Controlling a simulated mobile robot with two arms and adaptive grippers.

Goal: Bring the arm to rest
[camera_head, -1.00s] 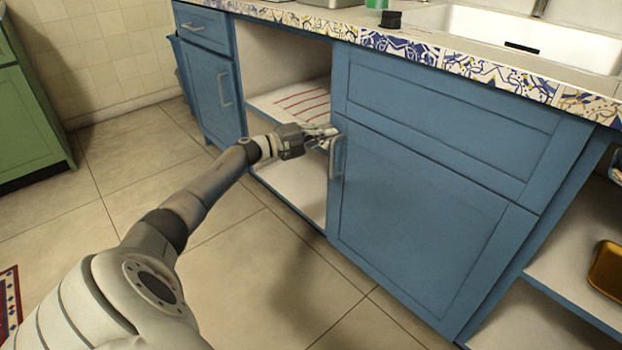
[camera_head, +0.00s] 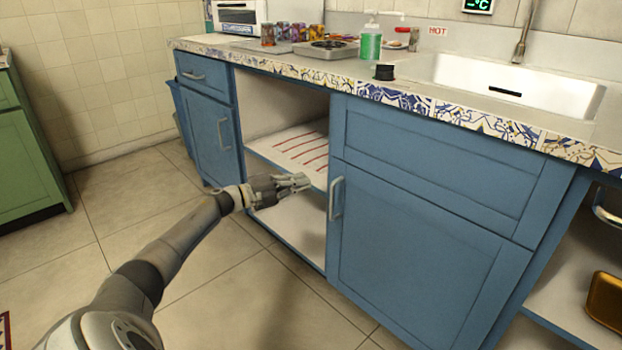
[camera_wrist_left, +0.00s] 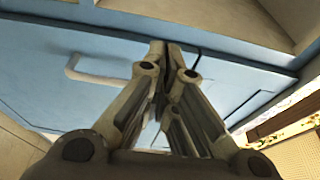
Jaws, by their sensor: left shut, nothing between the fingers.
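My left gripper (camera_head: 300,182) is shut and empty in the head view. It is in front of the open shelf compartment, a little left of the handle (camera_head: 336,198) of the blue cabinet door (camera_head: 425,240), and apart from it. In the left wrist view its fingers (camera_wrist_left: 160,50) meet in the middle of the picture, with a blue cabinet front (camera_wrist_left: 100,70) and a handle (camera_wrist_left: 90,75) behind them. My right gripper is not in view.
The open compartment holds a shelf with a red-striped cloth (camera_head: 300,148). The counter (camera_head: 400,85) above carries a green bottle (camera_head: 371,42), jars and a sink (camera_head: 520,85). A green cabinet (camera_head: 25,150) stands at left. The tiled floor (camera_head: 150,200) between is clear.

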